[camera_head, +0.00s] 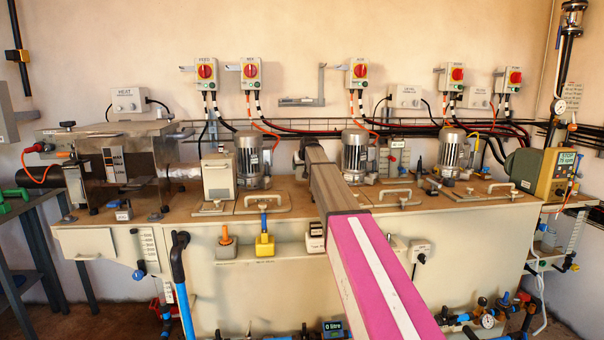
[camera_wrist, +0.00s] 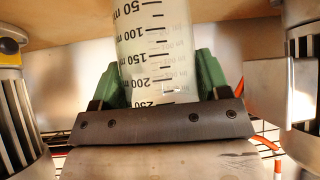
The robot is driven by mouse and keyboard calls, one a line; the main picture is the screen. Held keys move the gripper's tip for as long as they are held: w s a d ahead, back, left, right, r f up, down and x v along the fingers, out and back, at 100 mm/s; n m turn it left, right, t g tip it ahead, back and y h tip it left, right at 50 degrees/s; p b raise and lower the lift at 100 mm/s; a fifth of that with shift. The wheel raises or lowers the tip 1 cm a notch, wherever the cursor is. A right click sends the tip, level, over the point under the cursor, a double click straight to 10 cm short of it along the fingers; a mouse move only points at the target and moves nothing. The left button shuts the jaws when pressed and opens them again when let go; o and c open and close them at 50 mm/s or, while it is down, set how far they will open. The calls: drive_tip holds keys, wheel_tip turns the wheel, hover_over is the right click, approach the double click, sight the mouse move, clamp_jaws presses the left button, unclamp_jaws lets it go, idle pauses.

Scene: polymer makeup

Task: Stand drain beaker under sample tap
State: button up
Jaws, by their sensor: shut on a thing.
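A clear graduated beaker (camera_wrist: 155,50) stands between the green fingers of my gripper (camera_wrist: 160,95) in the wrist view. Its printed marks run from 50 ml near the picture's top to 250 near the gripper. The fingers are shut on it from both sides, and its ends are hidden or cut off. In the head view my arm reaches out over the tank top, and I cannot make out the gripper or beaker there. A small blue-handled tap (camera_head: 138,273) sits on the tank's left front; I cannot tell whether it is the sample tap.
Motors stand close on both sides in the wrist view, one at left (camera_wrist: 10,110) and one at right (camera_wrist: 302,90). The long tank (camera_head: 270,292) has handles and several motors on top. Pipes and valves (camera_head: 487,320) sit low at right.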

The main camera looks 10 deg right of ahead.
drive_tip(key=shift+f, duration=1.5)
drive_tip(key=shift+f, duration=0.2)
drive_tip(key=o, duration=1)
drive_tip(key=shift+r, duration=0.2)
